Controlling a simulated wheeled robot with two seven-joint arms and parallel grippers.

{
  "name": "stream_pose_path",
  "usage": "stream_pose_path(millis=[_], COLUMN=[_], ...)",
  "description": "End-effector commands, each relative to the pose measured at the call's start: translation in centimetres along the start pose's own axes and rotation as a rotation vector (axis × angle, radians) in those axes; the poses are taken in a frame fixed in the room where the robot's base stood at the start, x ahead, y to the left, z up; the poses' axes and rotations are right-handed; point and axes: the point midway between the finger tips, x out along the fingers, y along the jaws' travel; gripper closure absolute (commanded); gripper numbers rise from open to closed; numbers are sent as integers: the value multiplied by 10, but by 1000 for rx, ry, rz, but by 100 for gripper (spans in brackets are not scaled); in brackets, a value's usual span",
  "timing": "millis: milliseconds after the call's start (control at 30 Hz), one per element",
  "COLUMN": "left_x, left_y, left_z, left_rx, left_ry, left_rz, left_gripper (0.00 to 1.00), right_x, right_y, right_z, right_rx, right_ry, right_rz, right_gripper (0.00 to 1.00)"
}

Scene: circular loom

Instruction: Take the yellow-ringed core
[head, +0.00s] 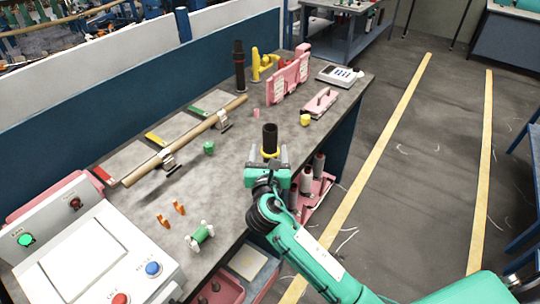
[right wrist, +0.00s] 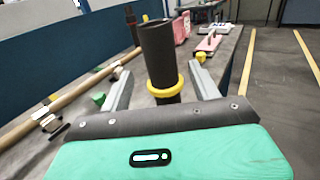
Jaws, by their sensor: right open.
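The yellow-ringed core is a dark upright tube (head: 270,137) with a yellow ring (head: 270,153) low around it, near the right edge of the bench. In the right wrist view the core (right wrist: 158,50) rises between the two fingers, with its ring (right wrist: 164,91) at finger level. My right gripper (head: 267,158) is open, one finger on each side of the core, with gaps visible on both sides. The core's foot is hidden behind the gripper body. My left gripper is not in view.
A long tan rod (head: 190,138) lies across clamps to the left. A green spool (head: 201,235) and orange clips (head: 163,219) lie in front. A control panel (head: 90,255) fills the near left. A yellow piece (head: 305,120), pink stand (head: 287,80) and another dark post (head: 239,66) stand farther back.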

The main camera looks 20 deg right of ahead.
Motion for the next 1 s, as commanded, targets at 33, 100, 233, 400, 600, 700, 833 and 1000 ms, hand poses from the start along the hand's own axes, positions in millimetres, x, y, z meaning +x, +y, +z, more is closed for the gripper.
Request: stream_pose_path(millis=[33,100,233,400,600,700,833,1000], left_x=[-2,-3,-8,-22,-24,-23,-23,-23], left_y=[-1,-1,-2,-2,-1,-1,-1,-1], left_z=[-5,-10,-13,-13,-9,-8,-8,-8], left_rx=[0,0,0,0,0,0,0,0], left_ry=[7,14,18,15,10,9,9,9], left_rz=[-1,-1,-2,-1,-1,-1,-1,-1], left_gripper=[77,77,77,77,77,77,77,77], right_x=[6,10,20,46,63,64,63,63], right_y=[0,0,-1,-3,-2,-2,-2,-2], right_z=[1,0,3,7,3,3,2,2], right_rx=[-1,0,0,0,0,1,1,1], right_ry=[0,1,1,2,3,2,2,3], right_rz=[-1,0,0,-1,1,1,1,1], right_gripper=[37,37,37,37,37,37,39,73])
